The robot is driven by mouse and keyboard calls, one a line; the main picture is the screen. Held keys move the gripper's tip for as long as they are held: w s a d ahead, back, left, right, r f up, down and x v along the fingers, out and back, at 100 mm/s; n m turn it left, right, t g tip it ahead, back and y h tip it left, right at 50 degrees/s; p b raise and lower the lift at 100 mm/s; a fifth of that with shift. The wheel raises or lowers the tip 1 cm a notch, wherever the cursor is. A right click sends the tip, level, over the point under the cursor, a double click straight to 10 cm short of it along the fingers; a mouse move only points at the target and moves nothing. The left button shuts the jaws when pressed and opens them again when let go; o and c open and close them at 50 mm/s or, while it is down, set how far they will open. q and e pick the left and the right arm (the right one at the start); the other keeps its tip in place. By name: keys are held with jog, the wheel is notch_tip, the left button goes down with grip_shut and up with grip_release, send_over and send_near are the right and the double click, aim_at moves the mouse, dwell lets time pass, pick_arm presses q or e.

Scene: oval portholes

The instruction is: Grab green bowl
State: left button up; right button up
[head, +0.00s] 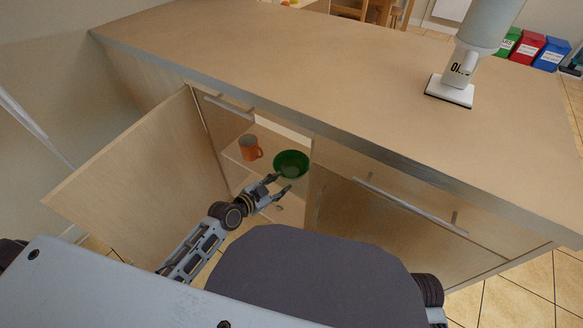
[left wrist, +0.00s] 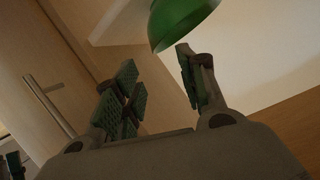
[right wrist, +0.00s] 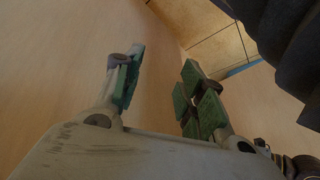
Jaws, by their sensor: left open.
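The green bowl (head: 291,163) sits upright on a shelf inside the open cabinet in the head view. Its green underside (left wrist: 182,20) also shows at the top of the left wrist view, beyond the fingertips. My left gripper (head: 281,186) is open and empty, just in front of and slightly below the bowl, apart from it. Its spread fingers show in the left wrist view (left wrist: 158,75). My right gripper (right wrist: 162,75) shows only in the right wrist view, with its fingers apart and nothing between them.
An orange mug (head: 249,148) stands on the shelf (head: 262,135) left of the bowl. The open cabinet door (head: 140,175) is left of my left arm. The countertop (head: 330,70) overhangs the opening and carries a white device (head: 452,90). A closed cabinet front (head: 400,225) is at right.

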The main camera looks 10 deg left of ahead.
pick_arm(q)
jog(key=shift+w, duration=0.1)
pick_arm(e)
jog(key=shift+f, duration=0.1)
pick_arm(q)
jog(key=shift+b+x, duration=1.15)
jog(key=shift+x, duration=2.25)
jog(key=shift+w+d+f, duration=0.3)
jog(key=shift+w, duration=0.25)
jog(key=shift+w+d, duration=0.1)
jog(key=shift+w, duration=0.05)
pick_arm(e)
jog(key=shift+t+y, duration=0.4)
jog(key=f, duration=0.3)
jog(key=a+f, duration=0.1)
jog(key=f, duration=0.1)
jog(key=shift+a+f, duration=0.2)
jog(key=shift+f, duration=0.2)
jog(key=shift+w+r, duration=0.2)
jog(key=shift+w, duration=0.05)
